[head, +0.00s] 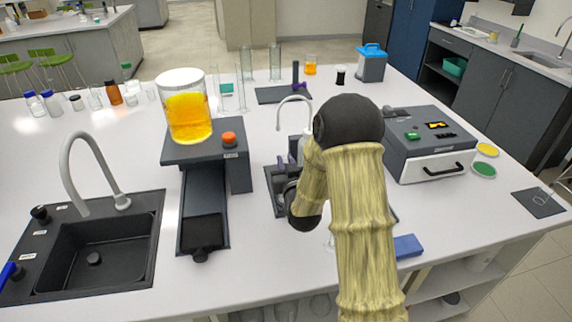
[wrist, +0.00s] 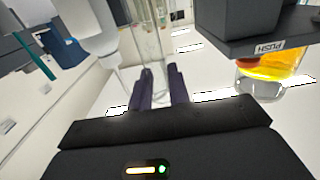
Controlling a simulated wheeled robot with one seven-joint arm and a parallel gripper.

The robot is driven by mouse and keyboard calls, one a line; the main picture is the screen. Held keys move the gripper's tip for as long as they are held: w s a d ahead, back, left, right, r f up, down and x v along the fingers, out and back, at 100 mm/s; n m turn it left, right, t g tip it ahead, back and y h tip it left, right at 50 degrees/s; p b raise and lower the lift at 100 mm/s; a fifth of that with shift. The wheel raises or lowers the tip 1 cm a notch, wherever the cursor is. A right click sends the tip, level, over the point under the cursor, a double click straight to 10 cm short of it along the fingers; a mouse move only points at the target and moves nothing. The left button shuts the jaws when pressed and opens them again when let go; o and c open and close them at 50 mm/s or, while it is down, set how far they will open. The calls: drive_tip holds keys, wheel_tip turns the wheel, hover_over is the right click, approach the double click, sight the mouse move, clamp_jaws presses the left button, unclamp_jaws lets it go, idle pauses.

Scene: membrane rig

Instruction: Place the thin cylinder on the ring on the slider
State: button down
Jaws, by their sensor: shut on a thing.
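In the wrist view, my gripper (wrist: 160,78) has its dark purple fingers closed on both sides of a thin clear glass cylinder (wrist: 150,45). The cylinder's far end runs out of the top of the picture. In the head view, my arm hides most of the gripper and I cannot make out the held cylinder. A black stand with a long slider (head: 204,205) is left of my arm. It has an orange button on top and bears a clear vessel of orange liquid (head: 188,118). I cannot make out the ring on the slider.
A black sink (head: 100,250) with a curved tap is at the left. A grey instrument (head: 428,145) stands at the right, and a blue block (head: 407,246) lies near the front edge. Glass cylinders (head: 247,62) stand at the back. Bare bench separates sink and slider.

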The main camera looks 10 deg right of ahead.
drive_tip(key=shift+s+d+f, duration=0.1)
drive_tip(key=shift+d+f, duration=0.1)
drive_tip(key=shift+f, duration=0.3)
drive_tip(key=c, duration=1.3)
unclamp_jaws()
drive_tip(key=shift+a, duration=0.1)
drive_tip(key=s+b, duration=0.1)
drive_tip(key=s, duration=0.8)
drive_tip(key=shift+r+b, duration=0.1)
drive_tip(key=shift+b, duration=0.25)
drive_tip(key=p, duration=0.3)
drive_tip(key=shift+s, duration=0.4)
